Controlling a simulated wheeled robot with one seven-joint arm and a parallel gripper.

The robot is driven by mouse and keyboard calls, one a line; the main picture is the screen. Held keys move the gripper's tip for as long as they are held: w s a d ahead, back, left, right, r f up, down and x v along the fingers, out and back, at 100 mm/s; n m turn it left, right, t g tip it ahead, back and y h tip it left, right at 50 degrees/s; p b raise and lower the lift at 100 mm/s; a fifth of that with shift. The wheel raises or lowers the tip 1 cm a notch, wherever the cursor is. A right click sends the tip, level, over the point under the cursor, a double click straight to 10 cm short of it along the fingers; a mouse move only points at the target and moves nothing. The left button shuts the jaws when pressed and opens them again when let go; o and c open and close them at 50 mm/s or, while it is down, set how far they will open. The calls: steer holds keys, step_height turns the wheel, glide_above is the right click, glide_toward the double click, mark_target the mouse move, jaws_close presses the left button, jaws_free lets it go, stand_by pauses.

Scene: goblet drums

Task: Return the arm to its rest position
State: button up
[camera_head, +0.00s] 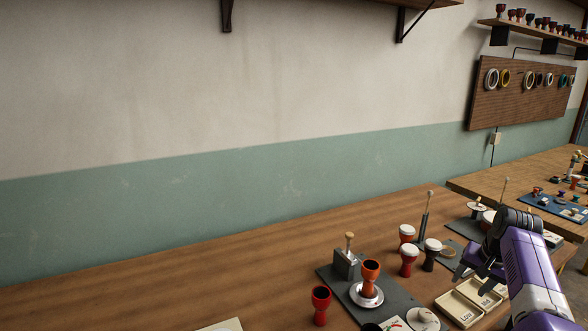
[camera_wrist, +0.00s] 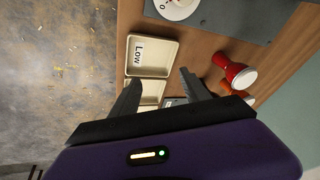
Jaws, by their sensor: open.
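My gripper (camera_head: 482,262) is at the lower right of the head view, at the end of my purple arm, above the trays on the bench. In the wrist view my gripper (camera_wrist: 160,92) shows two dark fingers spread apart with nothing between them. Below it are cream trays, one labelled Low (camera_wrist: 151,56); the labelled trays also show in the head view (camera_head: 459,308). The arm hides part of the bench.
On the wooden bench (camera_head: 240,262), an orange goblet (camera_head: 369,278) stands on a white plate on a grey mat. A red goblet (camera_head: 320,304) stands left of it. White-topped drums (camera_head: 408,259) stand behind the trays. The bench's left part is clear. A second table (camera_head: 520,178) stands beyond.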

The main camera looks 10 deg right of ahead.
steer(key=f+t, duration=0.1)
steer(key=f+t+h, duration=0.1)
steer(key=w+d+f+t+h, duration=0.1)
steer(key=f, duration=0.1)
steer(key=shift+w+n, duration=0.1)
steer(key=shift+n, duration=0.2)
steer(key=shift+s+a+f+n+t+h, duration=0.4)
steer(key=shift+s+a+f+t+h, duration=0.4)
steer(key=shift+t, duration=0.3)
steer(key=s+a+t, duration=0.1)
steer(key=s+a+f+n, duration=0.1)
steer(key=s+a, duration=0.1)
steer(key=s+a+t, duration=0.1)
steer(key=s, duration=0.1)
steer(key=shift+a+f+t+h, duration=0.3)
steer(key=shift+a+f+h, duration=0.05)
steer(key=shift+a+h, duration=0.05)
steer(key=s+a+r+n+t+y, duration=0.15)
steer(key=s+a+r, duration=0.25)
steer(key=s+a, duration=0.65)
steer(key=s+a+r+n+t+y, duration=0.1)
steer(key=s+a+r+n+t, duration=0.35)
steer(key=s, duration=1.05)
steer(key=s+a+r+y, duration=0.1)
steer(key=s+a+r, duration=0.2)
steer(key=s+a, duration=0.8)
steer(key=s+a+f+g+y, duration=0.2)
steer(key=s+g, duration=0.1)
steer(key=s, duration=0.8)
steer(key=shift+s, duration=0.2)
